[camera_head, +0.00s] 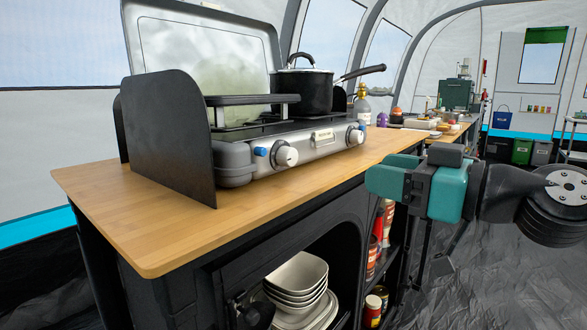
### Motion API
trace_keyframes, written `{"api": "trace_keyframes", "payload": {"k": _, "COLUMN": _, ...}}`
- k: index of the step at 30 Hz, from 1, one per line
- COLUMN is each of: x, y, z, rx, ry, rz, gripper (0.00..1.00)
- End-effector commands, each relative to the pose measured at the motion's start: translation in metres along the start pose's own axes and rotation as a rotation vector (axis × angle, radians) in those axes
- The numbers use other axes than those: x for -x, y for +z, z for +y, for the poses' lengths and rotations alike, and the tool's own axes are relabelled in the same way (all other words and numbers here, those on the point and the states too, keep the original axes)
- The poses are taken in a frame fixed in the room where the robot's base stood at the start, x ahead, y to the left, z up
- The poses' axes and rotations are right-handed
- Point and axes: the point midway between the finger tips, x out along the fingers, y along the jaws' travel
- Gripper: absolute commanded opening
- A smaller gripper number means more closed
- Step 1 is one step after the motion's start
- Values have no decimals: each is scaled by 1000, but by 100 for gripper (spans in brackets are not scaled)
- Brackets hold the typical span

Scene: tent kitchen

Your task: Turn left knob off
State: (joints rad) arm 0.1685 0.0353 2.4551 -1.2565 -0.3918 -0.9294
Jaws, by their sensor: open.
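A camping stove (300,143) with dark side wind guards and a raised lid stands on the wooden counter. Its left knob (286,155) is white, with a blue part (262,152) beside it, on the front panel. The right knob (355,137) is also white, with a blue part next to it. I cannot tell the left knob's setting from here. My gripper (374,175) is teal and open, pointing left, in front of the counter's edge. It is to the right of the left knob, apart from it, and holds nothing.
A lidded black pot (304,92) sits on the stove's right side, its handle reaching right. The wooden counter (110,195) is bare at the front left. Shelves below hold stacked bowls (297,278) and cans (372,310). A bottle (362,105) stands behind the stove's right end.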

Motion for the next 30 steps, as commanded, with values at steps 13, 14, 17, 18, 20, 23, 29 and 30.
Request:
{"api": "trace_keyframes", "payload": {"k": 13, "x": -96, "y": -2, "z": -3, "rx": 0, "ry": -8, "rz": -3, "gripper": 46}}
{"api": "trace_keyframes", "payload": {"k": 14, "x": -102, "y": -2, "z": -3, "rx": 0, "ry": -8, "rz": -3, "gripper": 46}}
{"api": "trace_keyframes", "payload": {"k": 17, "x": -123, "y": -2, "z": -3, "rx": 0, "ry": -7, "rz": -3, "gripper": 46}}
{"api": "trace_keyframes", "payload": {"k": 18, "x": -131, "y": -2, "z": -3, "rx": 0, "ry": -6, "rz": -3, "gripper": 46}}
{"api": "trace_keyframes", "payload": {"k": 20, "x": -140, "y": -2, "z": -3, "rx": 0, "ry": -6, "rz": -2, "gripper": 46}}
{"api": "trace_keyframes", "payload": {"k": 23, "x": -153, "y": -1, "z": -2, "rx": 0, "ry": -5, "rz": -4, "gripper": 46}}
{"api": "trace_keyframes", "payload": {"k": 29, "x": -164, "y": 0, "z": -2, "rx": -1, "ry": -2, "rz": -4, "gripper": 46}}
{"api": "trace_keyframes", "payload": {"k": 30, "x": -164, "y": 0, "z": -2, "rx": -1, "ry": -2, "rz": -4, "gripper": 46}}
